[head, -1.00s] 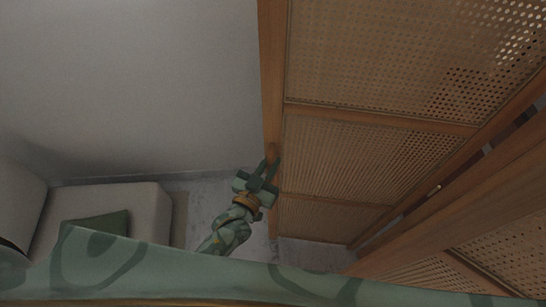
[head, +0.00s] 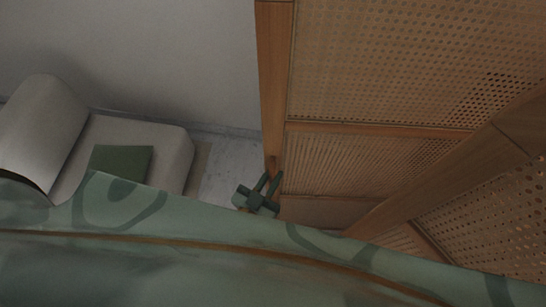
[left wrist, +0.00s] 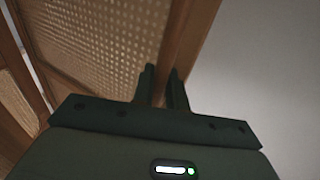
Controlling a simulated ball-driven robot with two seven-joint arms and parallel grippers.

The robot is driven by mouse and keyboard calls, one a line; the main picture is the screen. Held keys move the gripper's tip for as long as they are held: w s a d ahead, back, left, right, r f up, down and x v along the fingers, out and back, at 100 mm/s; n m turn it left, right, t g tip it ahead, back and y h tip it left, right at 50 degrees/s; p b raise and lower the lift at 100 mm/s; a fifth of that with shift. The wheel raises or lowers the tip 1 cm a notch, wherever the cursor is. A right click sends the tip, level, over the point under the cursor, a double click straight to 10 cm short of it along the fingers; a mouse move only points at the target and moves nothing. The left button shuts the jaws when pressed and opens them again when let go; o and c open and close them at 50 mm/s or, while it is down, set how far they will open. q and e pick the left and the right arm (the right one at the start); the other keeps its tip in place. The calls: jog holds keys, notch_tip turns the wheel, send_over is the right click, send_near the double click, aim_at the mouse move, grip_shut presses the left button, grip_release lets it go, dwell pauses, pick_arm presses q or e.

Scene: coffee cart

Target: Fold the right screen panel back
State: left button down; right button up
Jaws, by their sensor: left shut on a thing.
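A tall folding screen panel (head: 385,60) of woven cane in a wooden frame fills the upper right of the head view. Its wooden edge post (head: 274,80) runs down to my left gripper (head: 269,181). My left gripper is shut on this edge post low in the picture. In the left wrist view the two dark fingers (left wrist: 165,88) stand on the post (left wrist: 190,40), with the cane (left wrist: 100,35) to the left. A second cane panel (head: 495,215) joins at an angle at the lower right. My right gripper is not in view.
A pale couch (head: 150,150) with a green cushion (head: 120,160) stands at the left by a plain wall (head: 130,50). A strip of grey floor (head: 228,165) is clear between the couch and the held panel.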

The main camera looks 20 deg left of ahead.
pick_arm(q)
jog(key=s+d, duration=0.2)
jog(key=s, duration=0.4)
jog(key=shift+s+d, duration=0.4)
jog(key=c, duration=1.5)
grip_release()
jog(key=shift+w, duration=0.1)
jog(key=shift+o, duration=0.2)
